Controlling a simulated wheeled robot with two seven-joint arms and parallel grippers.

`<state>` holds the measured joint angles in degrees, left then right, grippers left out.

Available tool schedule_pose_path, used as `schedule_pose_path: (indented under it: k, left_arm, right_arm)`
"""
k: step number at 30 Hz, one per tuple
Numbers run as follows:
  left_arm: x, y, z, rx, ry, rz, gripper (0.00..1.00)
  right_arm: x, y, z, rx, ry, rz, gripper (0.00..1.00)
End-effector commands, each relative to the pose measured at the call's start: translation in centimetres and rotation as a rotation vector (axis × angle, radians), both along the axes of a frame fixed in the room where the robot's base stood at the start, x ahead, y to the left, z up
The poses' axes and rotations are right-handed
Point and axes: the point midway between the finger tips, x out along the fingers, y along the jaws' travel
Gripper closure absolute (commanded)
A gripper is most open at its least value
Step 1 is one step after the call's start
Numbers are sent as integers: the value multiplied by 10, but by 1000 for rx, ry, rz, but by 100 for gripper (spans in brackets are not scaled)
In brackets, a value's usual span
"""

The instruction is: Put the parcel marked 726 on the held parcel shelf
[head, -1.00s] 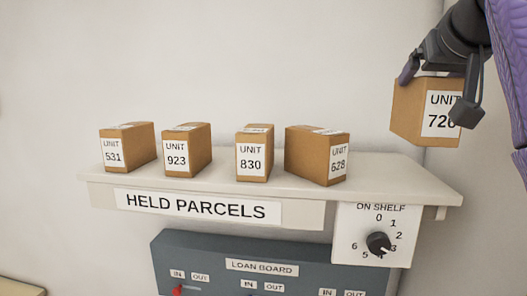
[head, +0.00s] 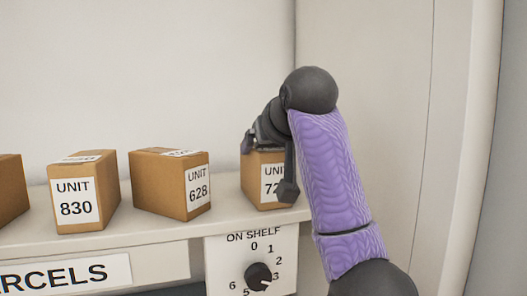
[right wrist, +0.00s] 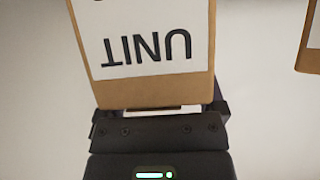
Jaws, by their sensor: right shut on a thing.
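The parcel marked 726 (head: 262,183) is a brown box with a white label, its last digit hidden by a gripper finger in the head view. It is upright at the right end of the held parcel shelf (head: 228,222), its base at the level of the shelf top. It seems to touch the shelf. My right gripper (head: 268,165) is shut on this parcel from above. In the right wrist view the parcel (right wrist: 145,85) fills the jaws, its UNIT label upside down. My left gripper is not in view.
Parcel 628 (head: 160,185) stands left of parcel 726 with a gap between them. Parcel 830 (head: 82,195) and part of another parcel (head: 10,190) stand further left. An ON SHELF dial (head: 260,277) hangs below the shelf, its pointer near 3. A wall rises behind.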

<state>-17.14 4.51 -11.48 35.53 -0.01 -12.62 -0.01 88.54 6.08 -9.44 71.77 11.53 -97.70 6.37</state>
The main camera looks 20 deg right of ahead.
Motion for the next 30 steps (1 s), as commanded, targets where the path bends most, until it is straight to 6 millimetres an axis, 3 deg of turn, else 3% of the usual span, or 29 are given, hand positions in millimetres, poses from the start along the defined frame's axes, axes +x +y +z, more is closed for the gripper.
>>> schedule_pose_path:
  k: [8, 9, 10, 20, 27, 30]
  left_arm:
    - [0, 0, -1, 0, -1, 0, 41]
    - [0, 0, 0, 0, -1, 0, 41]
    - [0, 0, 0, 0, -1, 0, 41]
    - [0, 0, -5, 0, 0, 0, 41]
    - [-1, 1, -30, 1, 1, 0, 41]
    - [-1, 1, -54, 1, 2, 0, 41]
  right_arm:
    - [0, 0, 0, 0, -4, 0, 100]
    - [0, 0, -1, 1, -1, 0, 4]
    - [0, 0, -1, 1, -1, 0, 0]
    - [-7, 0, 3, 1, -4, 0, 0]
    - [-56, -2, 27, 1, -8, -1, 0]
    - [-79, -4, 36, -1, -8, -4, 0]
